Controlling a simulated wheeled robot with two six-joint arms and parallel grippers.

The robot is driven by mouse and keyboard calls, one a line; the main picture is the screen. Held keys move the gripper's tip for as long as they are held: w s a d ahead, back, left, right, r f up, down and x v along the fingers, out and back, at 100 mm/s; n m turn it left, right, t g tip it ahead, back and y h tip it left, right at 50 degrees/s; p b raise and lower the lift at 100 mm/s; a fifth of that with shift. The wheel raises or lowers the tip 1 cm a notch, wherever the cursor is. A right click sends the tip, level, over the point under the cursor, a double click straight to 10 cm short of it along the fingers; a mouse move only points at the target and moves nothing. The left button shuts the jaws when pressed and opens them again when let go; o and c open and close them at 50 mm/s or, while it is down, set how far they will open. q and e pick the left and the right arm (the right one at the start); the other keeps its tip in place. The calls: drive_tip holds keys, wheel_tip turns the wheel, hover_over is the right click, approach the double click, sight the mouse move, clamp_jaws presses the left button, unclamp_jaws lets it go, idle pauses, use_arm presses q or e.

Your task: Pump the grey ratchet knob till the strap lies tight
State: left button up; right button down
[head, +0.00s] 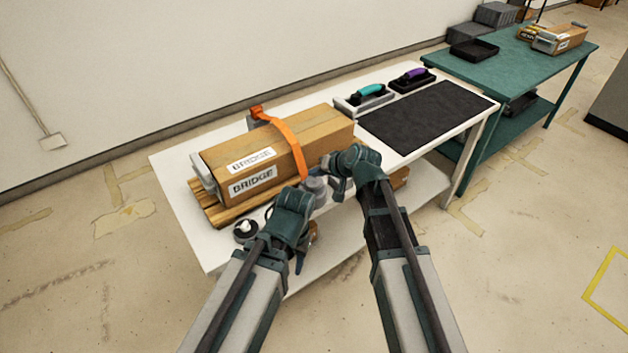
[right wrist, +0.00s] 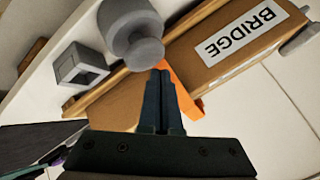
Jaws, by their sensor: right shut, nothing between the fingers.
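A long brown box (head: 215,160) marked BRIDGE lies on wooden slats on the white table. An orange strap (head: 286,131) crosses its top and runs down the near side; whether it is slack I cannot tell. The grey ratchet knob (head: 315,186) is at the near side, partly hidden by my grippers. In the right wrist view the knob (right wrist: 128,30) shows clearly, with the strap (right wrist: 183,90) behind my fingers. My right gripper (head: 336,188) is shut and empty, its tips close by the knob's end. My left gripper (head: 298,250) is left of the knob, its fingers unclear.
A small grey hollow block (right wrist: 80,66) is beside the knob in the right wrist view. A black round item (head: 246,231) is at the table's near left. A dark mat (head: 425,115) and two handled tools, teal (head: 367,92) and purple (head: 412,76), are at the right.

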sight(316, 182)
drive_tip(key=shift+f, duration=0.3)
drive_tip(key=shift+f+b, duration=1.1)
drive_tip(key=shift+b, duration=0.15)
idle(0.9)
drive_tip(key=shift+r, duration=0.2)
drive_tip(key=shift+r+p, duration=1.3)
drive_tip(key=shift+p, duration=0.2)
drive_tip(key=shift+r, duration=0.1)
wheel_tip(316, 182, up, 5)
drive_tip(key=p, duration=0.5)
idle(2.1)
wheel_tip(316, 182, up, 4)
drive_tip(key=p, duration=0.3)
drive_tip(key=shift+p, duration=0.4)
